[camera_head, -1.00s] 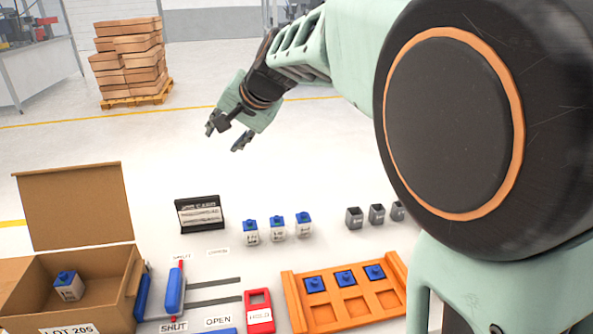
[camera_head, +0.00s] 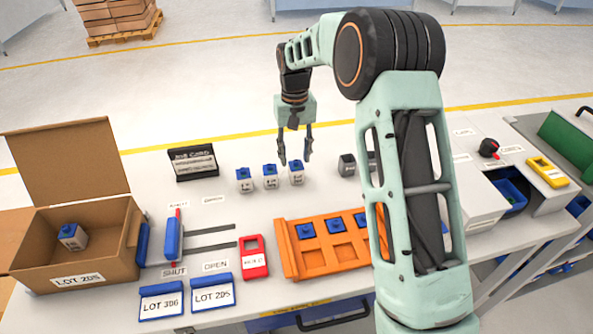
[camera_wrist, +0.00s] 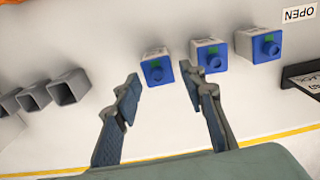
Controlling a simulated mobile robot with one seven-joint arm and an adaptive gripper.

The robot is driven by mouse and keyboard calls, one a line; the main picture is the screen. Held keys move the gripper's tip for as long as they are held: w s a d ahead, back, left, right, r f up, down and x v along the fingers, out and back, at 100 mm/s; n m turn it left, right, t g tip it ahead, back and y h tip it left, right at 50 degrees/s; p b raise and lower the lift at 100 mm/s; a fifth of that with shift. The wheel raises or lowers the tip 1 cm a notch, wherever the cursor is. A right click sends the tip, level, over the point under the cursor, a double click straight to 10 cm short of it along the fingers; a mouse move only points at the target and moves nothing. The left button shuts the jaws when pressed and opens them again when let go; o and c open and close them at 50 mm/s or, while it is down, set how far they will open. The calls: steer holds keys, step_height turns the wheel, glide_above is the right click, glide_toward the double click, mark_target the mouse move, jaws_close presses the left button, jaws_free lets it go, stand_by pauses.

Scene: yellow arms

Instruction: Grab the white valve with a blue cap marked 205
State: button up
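Three white valves with blue caps stand in a row on the table: left (camera_head: 245,181), middle (camera_head: 270,178) and right (camera_head: 297,175). Their printed numbers are too small to read. My gripper (camera_head: 295,159) points down just above or behind the right valve, open and empty. In the wrist view my gripper (camera_wrist: 160,77) has its fingers spread, with the nearest valve (camera_wrist: 157,70) ahead between the tips. The other two valves (camera_wrist: 208,56) (camera_wrist: 260,46) stand to its right there. Another white, blue-capped valve (camera_head: 72,237) sits in the open cardboard box (camera_head: 110,262) labelled LOT 205.
Several open grey cups (camera_head: 347,165) stand right of the row, partly behind my arm. An orange rack (camera_head: 290,262) with blue-topped pieces, a red-framed tag (camera_head: 253,258), a blue-handled slider (camera_head: 172,238) and LOT cards (camera_head: 212,294) lie in front. A dark sign (camera_head: 194,163) stands left.

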mark_target(296, 164)
step_height(296, 164, down, 7)
steer(key=shift+d+r+p, duration=0.15)
steer(key=shift+r+p, duration=0.05)
steer(key=shift+p, duration=0.25)
steer(key=c, duration=1)
steer(key=shift+o, duration=0.2)
steer(key=shift+w, duration=0.1)
